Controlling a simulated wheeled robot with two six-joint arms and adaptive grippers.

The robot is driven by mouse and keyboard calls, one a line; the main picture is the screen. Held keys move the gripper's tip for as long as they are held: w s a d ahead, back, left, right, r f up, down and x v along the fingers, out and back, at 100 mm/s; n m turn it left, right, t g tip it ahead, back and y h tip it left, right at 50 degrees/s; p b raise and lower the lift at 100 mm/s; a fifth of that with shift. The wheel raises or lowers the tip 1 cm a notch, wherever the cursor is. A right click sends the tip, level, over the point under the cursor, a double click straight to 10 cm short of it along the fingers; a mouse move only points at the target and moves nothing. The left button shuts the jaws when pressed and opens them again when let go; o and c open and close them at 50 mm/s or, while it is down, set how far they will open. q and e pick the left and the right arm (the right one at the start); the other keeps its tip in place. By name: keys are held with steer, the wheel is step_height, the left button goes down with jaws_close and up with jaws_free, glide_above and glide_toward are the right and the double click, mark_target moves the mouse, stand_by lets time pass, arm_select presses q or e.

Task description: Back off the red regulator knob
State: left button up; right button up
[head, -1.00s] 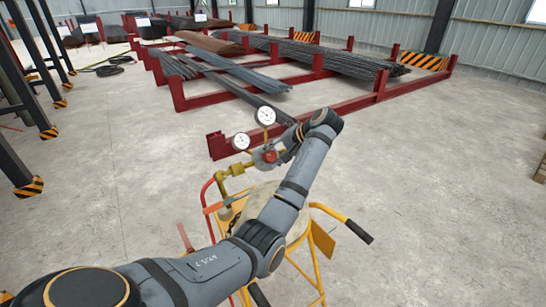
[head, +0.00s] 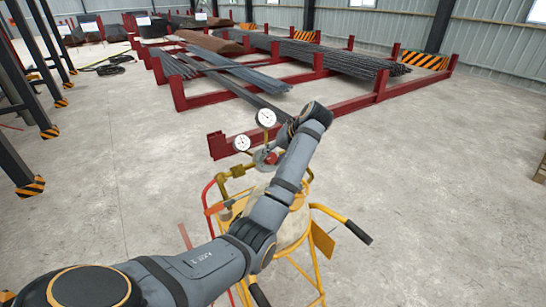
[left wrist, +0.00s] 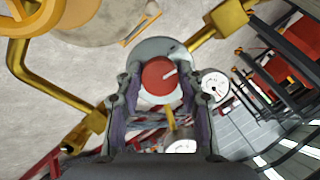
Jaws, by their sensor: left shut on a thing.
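The red regulator knob (left wrist: 159,76) has a white mark on its face and sits on a grey round regulator body (left wrist: 150,50) in the left wrist view. My left gripper (left wrist: 161,84) is shut on the knob, one finger on each side. In the head view a bit of the knob (head: 270,158) shows beside my wrist, which hides most of the gripper. Two white dial gauges, an upper one (head: 266,118) and a lower one (head: 242,143), stand by the regulator. My right gripper is not in view.
Red racks (head: 335,112) with steel bars stand behind. The concrete floor at right is clear.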

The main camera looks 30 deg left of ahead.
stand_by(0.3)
arm_select(q)
steer(key=o, duration=1.2)
steer(key=shift+c, duration=0.2)
